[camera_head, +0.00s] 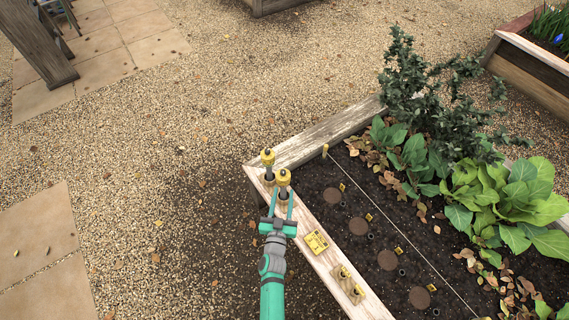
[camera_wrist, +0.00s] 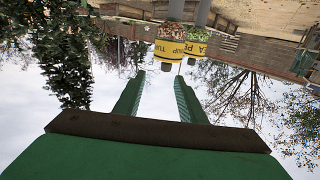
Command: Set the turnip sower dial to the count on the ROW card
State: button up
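Two sowers with yellow tops stand on the bed's wooden rim in the head view, a farther left one (camera_head: 267,158) and a nearer right one (camera_head: 284,178). In the wrist view, which is upside down, one yellow band reads TURNIP (camera_wrist: 170,50) and the other appears to read PEA (camera_wrist: 198,47). The head view labels are too small to read. My gripper (camera_head: 280,202) is open just on the near side of the sowers; its fingers (camera_wrist: 155,97) hold nothing. A yellow card (camera_head: 316,242) lies on the rim; its writing is not legible. No dial setting can be read.
A wooden block with yellow pieces (camera_head: 347,284) sits farther along the rim. The soil holds round brown patches (camera_head: 387,260), small yellow markers (camera_head: 398,251) and a string line. Leafy plants (camera_head: 505,195) fill the bed's right side. Gravel (camera_head: 180,150) left of the bed is open.

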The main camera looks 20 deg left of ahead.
aim_at(283, 170)
jog(key=w+a, duration=0.1)
jog(key=w, duration=0.1)
jog(key=w+a, duration=0.1)
jog(key=w, duration=0.1)
jog(key=shift+a+r, duration=0.1)
jog(key=w, duration=0.3)
jog(key=w+a, duration=0.1)
jog(key=w, duration=0.6)
jog(key=shift+a, duration=0.35)
grip_shut()
